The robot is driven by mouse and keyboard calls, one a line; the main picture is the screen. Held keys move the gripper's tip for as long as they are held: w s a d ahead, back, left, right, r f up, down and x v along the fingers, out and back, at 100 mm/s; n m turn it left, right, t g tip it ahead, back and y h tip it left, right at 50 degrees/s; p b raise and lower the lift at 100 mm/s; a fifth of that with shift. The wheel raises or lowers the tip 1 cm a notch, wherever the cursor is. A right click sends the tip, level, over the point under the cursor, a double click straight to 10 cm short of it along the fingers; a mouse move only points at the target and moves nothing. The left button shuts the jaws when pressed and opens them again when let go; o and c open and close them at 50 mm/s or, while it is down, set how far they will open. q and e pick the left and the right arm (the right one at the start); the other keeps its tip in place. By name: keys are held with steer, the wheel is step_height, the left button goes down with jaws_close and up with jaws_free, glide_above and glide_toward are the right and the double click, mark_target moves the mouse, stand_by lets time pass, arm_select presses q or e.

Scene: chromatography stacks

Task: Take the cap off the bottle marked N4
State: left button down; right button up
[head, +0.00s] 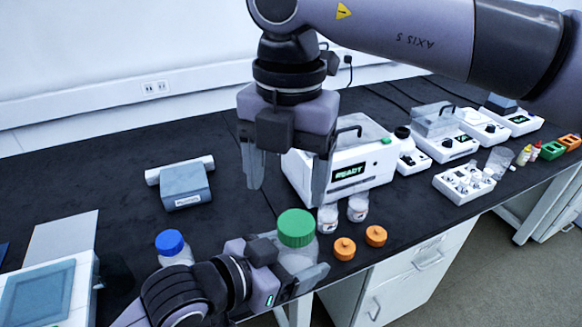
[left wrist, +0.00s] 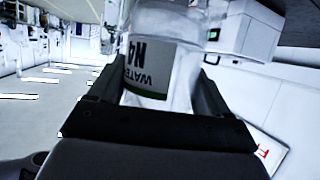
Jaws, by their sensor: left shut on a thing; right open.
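The bottle marked N4 (left wrist: 148,60) shows in the left wrist view as a clear bottle with a "WATER N4" label, between the fingers of my left gripper (left wrist: 155,100). In the head view, the held bottle (head: 297,262) stands near the front edge of the bench with a green cap (head: 297,224) on it. My left gripper (head: 296,272) is shut on its body, from the left. My right gripper (head: 287,195) is open and empty, fingers pointing down, above the green cap and apart from it. The bottle's base is hidden.
A blue-capped bottle (head: 171,245) stands left of the left gripper. Two small clear jars (head: 328,218) (head: 358,208) and two orange caps (head: 344,248) (head: 376,236) are close on the right. A white machine reading "READY" (head: 350,170) stands behind. A grey-blue device (head: 185,187) is at back left.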

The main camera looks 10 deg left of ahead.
mark_target(291, 222)
steer(key=shift+w+d+r, duration=0.1)
steer(key=shift+w+d, duration=0.05)
steer(key=shift+d, duration=0.05)
steer(key=shift+f, duration=0.2)
step_height(291, 222, down, 7)
steer(key=shift+f, duration=0.2)
steer(key=c, duration=1.1)
steer(key=n, duration=0.2)
steer(key=shift+a+r+n, duration=0.1)
steer(key=shift+n, duration=0.3)
